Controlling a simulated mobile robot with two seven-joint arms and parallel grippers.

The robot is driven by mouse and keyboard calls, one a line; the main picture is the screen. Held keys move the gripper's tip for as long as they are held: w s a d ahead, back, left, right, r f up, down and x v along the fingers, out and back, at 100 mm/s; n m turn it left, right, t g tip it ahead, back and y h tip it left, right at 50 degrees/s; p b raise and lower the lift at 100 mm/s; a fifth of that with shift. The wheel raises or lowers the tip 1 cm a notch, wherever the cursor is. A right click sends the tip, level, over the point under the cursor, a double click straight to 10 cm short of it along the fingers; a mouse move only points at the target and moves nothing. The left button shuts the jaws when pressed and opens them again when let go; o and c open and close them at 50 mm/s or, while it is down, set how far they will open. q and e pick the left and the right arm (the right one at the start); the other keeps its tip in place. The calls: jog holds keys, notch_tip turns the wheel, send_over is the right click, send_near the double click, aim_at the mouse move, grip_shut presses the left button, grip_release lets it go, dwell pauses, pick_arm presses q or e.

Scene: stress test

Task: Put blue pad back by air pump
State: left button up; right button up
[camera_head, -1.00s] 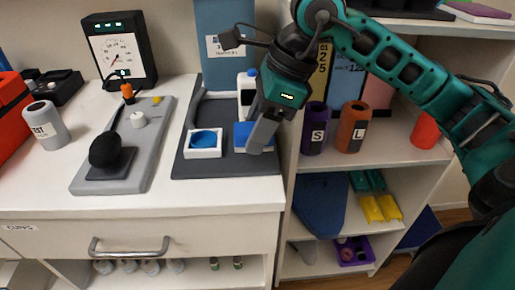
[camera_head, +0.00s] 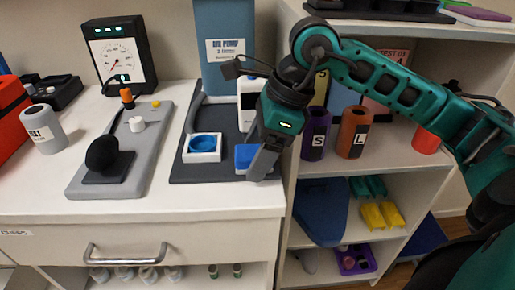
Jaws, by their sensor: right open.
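The air pump (camera_head: 224,45) is a blue box with a white label, standing at the back of a dark grey base (camera_head: 190,174) on the counter. A small blue block-like pad (camera_head: 246,156) is at the front right of this base. My right gripper (camera_head: 258,174) is open and points down at the pad's right side, partly covering it. I cannot tell whether they touch. A white square holder (camera_head: 202,157) with a round blue recess sits left of the pad. A white bottle-like part (camera_head: 247,100) stands behind, partly hidden by the gripper. My left gripper is not in view.
A grey board with a black knob (camera_head: 102,153) and a dial gauge (camera_head: 120,55) stand to the left. A shelf unit on the right holds purple (camera_head: 316,135) and orange (camera_head: 353,133) cylinders. The counter's front edge is close below the base.

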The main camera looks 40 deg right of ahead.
jog(key=shift+d+r+p, duration=0.1)
jog(key=shift+r+p, duration=0.2)
jog(key=shift+r, duration=0.15)
jog(key=p+v, duration=0.2)
jog(key=v, duration=0.9)
jog(key=shift+r, duration=0.25)
jog(key=shift+s, duration=0.2)
